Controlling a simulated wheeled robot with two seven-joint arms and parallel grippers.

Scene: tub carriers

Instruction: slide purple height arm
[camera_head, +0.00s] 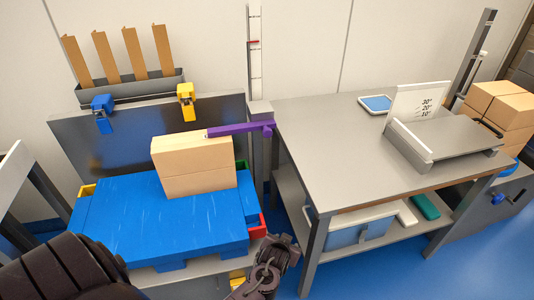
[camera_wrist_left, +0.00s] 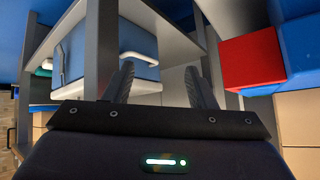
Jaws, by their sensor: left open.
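The purple height arm (camera_head: 240,128) sticks out to the left from the grey upright post with a white scale strip (camera_head: 254,60). Its left end reaches the upper right edge of a cardboard box stack (camera_head: 195,167) on the blue tub carrier (camera_head: 170,219); I cannot tell if they touch. My left gripper (camera_head: 280,254) is low at the bottom middle, below and apart from the purple arm. In the left wrist view its two dark fingers are spread with nothing between them (camera_wrist_left: 160,88). The purple arm does not show there. My right gripper is not in view.
A grey table (camera_head: 330,125) stands right of the post, with a blue and white bin (camera_head: 360,226) on its lower shelf. A dark panel (camera_head: 150,140) with blue and yellow clamps stands behind the boxes.

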